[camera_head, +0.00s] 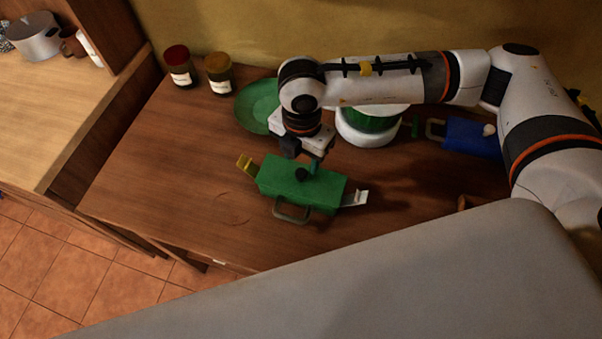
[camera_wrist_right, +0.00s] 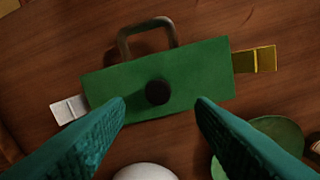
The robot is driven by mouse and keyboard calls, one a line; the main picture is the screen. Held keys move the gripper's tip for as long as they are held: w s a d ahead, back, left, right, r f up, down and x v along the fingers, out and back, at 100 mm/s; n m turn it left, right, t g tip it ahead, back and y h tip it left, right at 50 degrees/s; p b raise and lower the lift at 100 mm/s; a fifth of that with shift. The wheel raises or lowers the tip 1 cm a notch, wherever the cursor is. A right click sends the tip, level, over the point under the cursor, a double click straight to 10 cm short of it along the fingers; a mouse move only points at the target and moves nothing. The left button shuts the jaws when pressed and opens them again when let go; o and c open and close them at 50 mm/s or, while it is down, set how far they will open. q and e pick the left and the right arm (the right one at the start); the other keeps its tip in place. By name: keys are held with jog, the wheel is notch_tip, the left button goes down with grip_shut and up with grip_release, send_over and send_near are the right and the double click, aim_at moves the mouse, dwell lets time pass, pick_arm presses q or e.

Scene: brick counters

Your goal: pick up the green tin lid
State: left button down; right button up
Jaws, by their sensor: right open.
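A green box-shaped tin stands on the brown wooden counter, with a green lid (camera_head: 325,184) on top. A dark round knob sits mid-lid, clear in the right wrist view (camera_wrist_right: 158,93). A grey handle (camera_head: 291,212) is on its near side, a yellow tab (camera_head: 245,164) at its left end and a white tab (camera_head: 355,198) at its right. My right gripper (camera_head: 303,165) is open above the lid and partly hides it. In the wrist view its teal fingertips (camera_wrist_right: 161,101) are either side of the knob, and I see no contact. My left gripper is not in view.
A green plate (camera_head: 256,104) and a white-and-green round container (camera_head: 368,138) stand behind the tin. A blue tin (camera_head: 470,138) is to the right. Two labelled jars (camera_head: 178,67) (camera_head: 219,73) are at the back left. The counter left of the tin is clear.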

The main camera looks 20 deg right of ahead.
aim_at(301, 173)
jog(key=shift+s+a+f+p, duration=0.1)
jog(key=shift+s+f+p, duration=0.1)
jog(key=shift+f+p, duration=0.65)
notch_tip(301, 173, down, 3)
jog(key=shift+s+r+p, duration=0.1)
jog(key=shift+r+p, duration=0.1)
jog(key=shift+p, duration=0.1)
jog(key=shift+f, duration=0.45)
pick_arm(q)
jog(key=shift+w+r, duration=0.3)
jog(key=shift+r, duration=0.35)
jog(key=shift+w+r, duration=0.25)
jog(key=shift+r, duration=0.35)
pick_arm(e)
jog(key=c, duration=1.1)
